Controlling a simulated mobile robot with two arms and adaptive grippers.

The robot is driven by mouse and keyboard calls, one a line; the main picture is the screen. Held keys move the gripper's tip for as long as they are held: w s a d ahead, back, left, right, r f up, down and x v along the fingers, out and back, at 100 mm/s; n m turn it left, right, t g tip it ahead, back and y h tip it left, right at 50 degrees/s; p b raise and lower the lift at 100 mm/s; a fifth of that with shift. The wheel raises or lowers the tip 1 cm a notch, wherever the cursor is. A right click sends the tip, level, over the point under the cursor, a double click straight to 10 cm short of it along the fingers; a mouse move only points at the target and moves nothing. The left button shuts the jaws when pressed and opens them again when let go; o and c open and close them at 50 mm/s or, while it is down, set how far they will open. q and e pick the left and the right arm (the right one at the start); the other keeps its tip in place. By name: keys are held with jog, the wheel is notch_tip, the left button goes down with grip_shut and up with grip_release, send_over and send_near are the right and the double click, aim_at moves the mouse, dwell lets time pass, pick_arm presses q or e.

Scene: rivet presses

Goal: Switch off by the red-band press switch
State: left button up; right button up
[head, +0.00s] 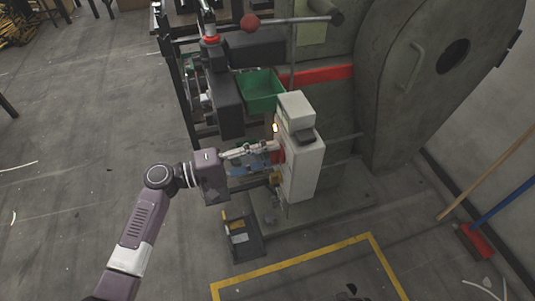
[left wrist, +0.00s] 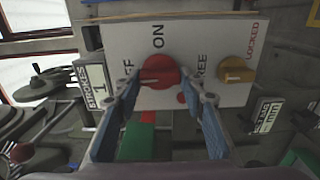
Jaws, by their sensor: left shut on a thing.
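The red-band press carries a red stripe (head: 325,75) across its body. Its pale switch box (head: 306,172) stands at the front of the press. In the left wrist view the box face has a red rotary switch (left wrist: 158,71), with ON printed above it and a partly hidden OFF at its left. My left gripper (head: 274,148) reaches the box from the left. In the left wrist view its fingers (left wrist: 163,84) are closed on both sides of the red switch. The switch's exact pointer direction is unclear. My right gripper is in neither view.
A yellow knob (left wrist: 237,70) marked FREE and LOCKED sits right of the red switch. A strokes counter (left wrist: 97,88) reads 1. A green bin (head: 262,90) is above the gripper. Open floor (head: 80,130) lies to the left. A broom (head: 478,241) leans at right.

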pick_arm(q)
jog(key=o, duration=1.2)
jog(key=shift+c, duration=0.2)
jog(key=v, duration=1.2)
jog(key=shift+f, duration=0.1)
